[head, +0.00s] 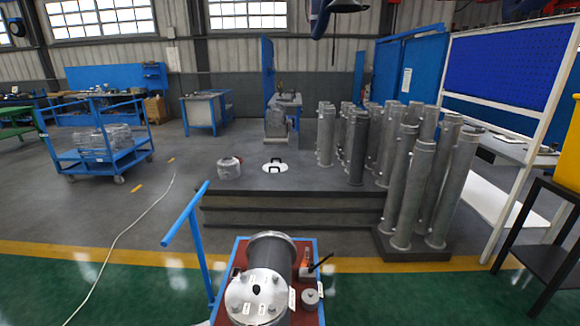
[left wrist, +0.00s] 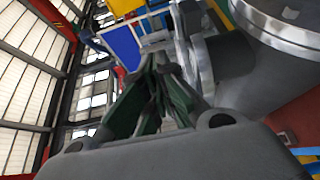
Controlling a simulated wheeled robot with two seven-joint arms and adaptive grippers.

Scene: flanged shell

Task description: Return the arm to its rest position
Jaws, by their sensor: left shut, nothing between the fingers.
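The flanged shell (head: 272,250), a dark cylinder with a pale bolted end plate, lies on a red-topped cart (head: 240,252) with a blue frame in the head view. Neither gripper shows in the head view. In the left wrist view my left gripper (left wrist: 160,68) is shut and empty, its fingers together. A large grey cylindrical body with a flange (left wrist: 285,28), apparently the shell, stands to the right of the fingers. I cannot tell the exact gap between them. My right gripper is not in view.
A small grey knob-like part (head: 310,299) sits on the cart beside the shell. The blue cart handle (head: 186,215) rises at its left. Beyond are a low dark platform (head: 300,212) and several upright grey tubes (head: 408,190). Green floor (head: 400,298) is open at right.

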